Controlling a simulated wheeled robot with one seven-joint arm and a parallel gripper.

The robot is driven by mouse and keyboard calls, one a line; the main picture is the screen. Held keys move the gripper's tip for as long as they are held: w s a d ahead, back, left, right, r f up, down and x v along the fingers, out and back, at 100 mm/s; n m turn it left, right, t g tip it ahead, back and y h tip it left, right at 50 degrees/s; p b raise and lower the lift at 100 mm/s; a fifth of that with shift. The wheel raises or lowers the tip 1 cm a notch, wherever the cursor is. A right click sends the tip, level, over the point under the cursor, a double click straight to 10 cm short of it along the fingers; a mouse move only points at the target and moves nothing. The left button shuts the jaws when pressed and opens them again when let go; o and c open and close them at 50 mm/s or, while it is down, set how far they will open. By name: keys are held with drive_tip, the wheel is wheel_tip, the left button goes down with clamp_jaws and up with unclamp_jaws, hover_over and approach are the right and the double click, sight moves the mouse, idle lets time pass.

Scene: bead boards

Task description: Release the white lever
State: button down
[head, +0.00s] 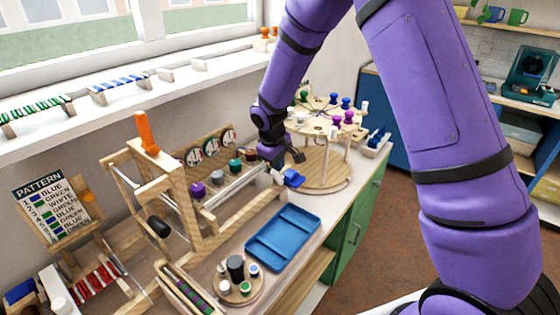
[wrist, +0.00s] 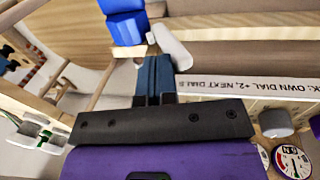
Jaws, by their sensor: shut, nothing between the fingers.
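In the wrist view, the white lever (wrist: 170,45) is a short, pale rounded bar, tilted, just beyond my fingertips. It also shows in the head view as a small white piece (head: 278,176) at the right end of the wooden frame, partly hidden. My gripper (head: 296,157) is over that end of the frame. In the wrist view, its dark blue fingers (wrist: 153,68) are together with nothing between them. The lever is beside the fingertips; I cannot tell whether they touch it. A bright blue block (wrist: 125,22) is near the lever.
A row of coloured knobs, including a purple one (head: 198,190), lines the wooden frame (head: 180,190). A blue tray (head: 283,238) lies in front. A round wooden stand (head: 322,170) with coloured pegs is at the right. A pattern board (head: 55,205) is at the left.

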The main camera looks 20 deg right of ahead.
drive_tip(key=shift+s+a+f+t+h, duration=0.2)
drive_tip(key=shift+s+a+t+h, duration=0.3)
drive_tip(key=shift+a+h, duration=0.1)
drive_tip(key=shift+w+d+f, duration=0.1)
drive_tip(key=shift+w+d, duration=0.05)
drive_tip(key=shift+w+d+f, duration=0.2)
drive_tip(key=shift+w+d, duration=0.15)
drive_tip(key=shift+d, duration=0.15)
